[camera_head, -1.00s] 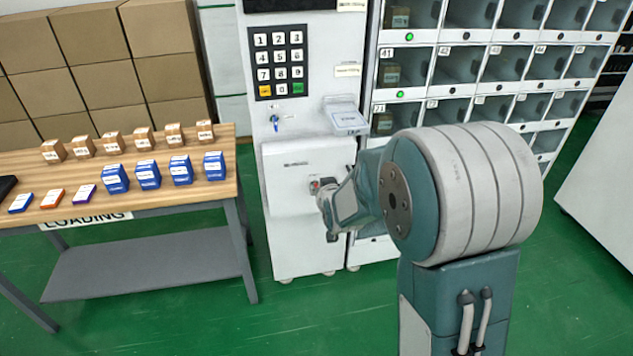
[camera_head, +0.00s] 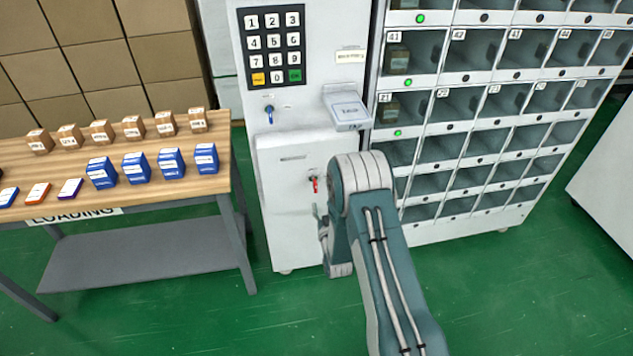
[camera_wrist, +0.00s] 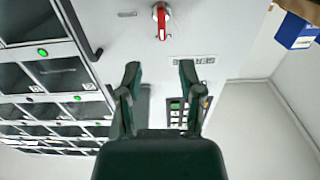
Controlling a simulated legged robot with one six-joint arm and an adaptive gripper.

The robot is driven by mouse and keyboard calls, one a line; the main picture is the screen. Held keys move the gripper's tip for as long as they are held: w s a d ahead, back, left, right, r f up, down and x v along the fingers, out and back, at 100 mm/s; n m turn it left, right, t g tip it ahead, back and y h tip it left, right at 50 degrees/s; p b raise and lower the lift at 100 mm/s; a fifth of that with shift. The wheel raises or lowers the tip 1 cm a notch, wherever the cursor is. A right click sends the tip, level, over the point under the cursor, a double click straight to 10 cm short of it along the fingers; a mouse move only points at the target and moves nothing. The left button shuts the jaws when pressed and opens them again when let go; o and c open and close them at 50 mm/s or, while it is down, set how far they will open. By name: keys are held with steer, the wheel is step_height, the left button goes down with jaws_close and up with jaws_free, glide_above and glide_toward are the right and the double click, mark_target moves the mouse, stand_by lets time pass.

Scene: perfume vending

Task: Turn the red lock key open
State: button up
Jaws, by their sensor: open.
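The red lock key (camera_head: 315,184) sits in a round lock on the front of the white vending cabinet (camera_head: 290,225), below the blue key. It points downward in the head view. In the wrist view the red key (camera_wrist: 163,22) shows at the top centre, beyond my fingertips. My gripper (camera_wrist: 160,68) is open with nothing between its fingers, apart from the key. In the head view my gripper (camera_head: 318,212) is partly hidden by my arm, just below the red key and close to the cabinet front.
A blue key (camera_head: 269,110) is in a lock higher on the cabinet, below the keypad (camera_head: 272,45). A tray-like part (camera_head: 346,110) juts out at the right. Glass lockers (camera_head: 470,100) stand right. A wooden table (camera_head: 110,190) with small boxes stands left. Green floor is clear in front.

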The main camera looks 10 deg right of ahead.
mark_target(316, 188)
steer(key=w, duration=1)
steer(key=shift+w+a, duration=0.15)
steer(key=shift+a, duration=0.05)
jaws_close()
